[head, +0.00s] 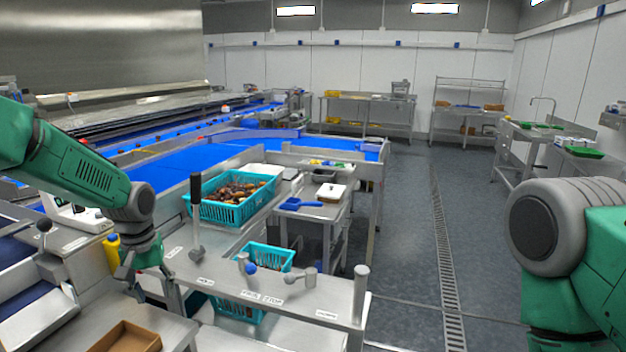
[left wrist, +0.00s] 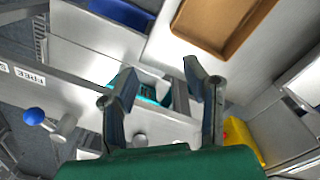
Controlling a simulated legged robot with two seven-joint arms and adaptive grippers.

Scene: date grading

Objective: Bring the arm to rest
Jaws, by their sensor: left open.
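My left arm (head: 85,175) comes in from the left in the head view. Its gripper (head: 150,288) points down near the steel control panel (head: 225,268), left of the levers. In the left wrist view my left gripper (left wrist: 158,82) has its two fingers apart with nothing held between them. My right arm (head: 570,255) shows at the right edge of the head view; its gripper is out of the picture.
A brown tray (head: 128,337) lies on the bench by the left gripper. A teal crate of dates (head: 235,208) stands behind the panel. A tall black-handled lever (head: 196,210) and a blue-knobbed lever (head: 250,268) rise close by. The floor (head: 410,240) right of the panel is clear.

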